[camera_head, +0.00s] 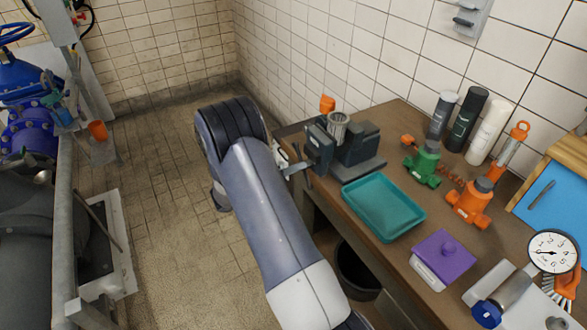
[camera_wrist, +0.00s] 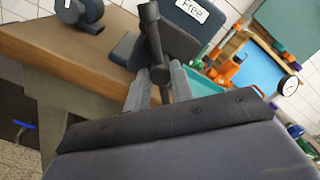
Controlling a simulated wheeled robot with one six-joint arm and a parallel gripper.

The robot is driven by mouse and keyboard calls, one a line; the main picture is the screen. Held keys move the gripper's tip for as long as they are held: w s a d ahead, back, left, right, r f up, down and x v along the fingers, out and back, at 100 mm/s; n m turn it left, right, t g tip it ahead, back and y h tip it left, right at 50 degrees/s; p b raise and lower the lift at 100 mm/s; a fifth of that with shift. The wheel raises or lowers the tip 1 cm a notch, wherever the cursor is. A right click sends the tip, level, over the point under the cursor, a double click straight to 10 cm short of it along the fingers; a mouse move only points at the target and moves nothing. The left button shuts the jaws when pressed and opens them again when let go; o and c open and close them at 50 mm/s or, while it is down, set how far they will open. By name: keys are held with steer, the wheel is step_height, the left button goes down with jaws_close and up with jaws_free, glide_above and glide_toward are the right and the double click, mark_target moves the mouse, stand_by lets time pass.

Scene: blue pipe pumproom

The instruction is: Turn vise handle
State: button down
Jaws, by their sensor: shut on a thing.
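My gripper (camera_head: 288,168) is beside the vise's left end in the head view. In the wrist view my gripper (camera_wrist: 160,86) has its two grey fingers on either side of the handle's lower part, shut on it. The handle's lower end is hidden behind my wrist. A white label reading "Free" (camera_wrist: 192,10) is on the vise.
A teal tray (camera_head: 383,207) lies right beside the vise. Green (camera_head: 424,163) and orange (camera_head: 470,203) valve bodies, several bottles (camera_head: 466,120), a purple-topped box (camera_head: 443,258) and a gauge (camera_head: 553,252) crowd the bench. A black bin (camera_head: 356,275) is under it. The tiled floor to the left is clear.

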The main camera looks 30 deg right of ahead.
steer(key=shift+d, duration=0.2)
steer(key=c, duration=1.4)
jaws_free()
steer(key=shift+s+d, duration=0.1)
steer(key=shift+d, duration=0.15)
steer(key=shift+o, duration=0.8)
steer(key=shift+a, duration=0.15)
steer(key=a+b, duration=0.2)
steer(key=a, duration=0.8)
steer(key=shift+w+a, duration=0.4)
steer(key=shift+f, duration=0.1)
steer(key=shift+c, duration=0.3)
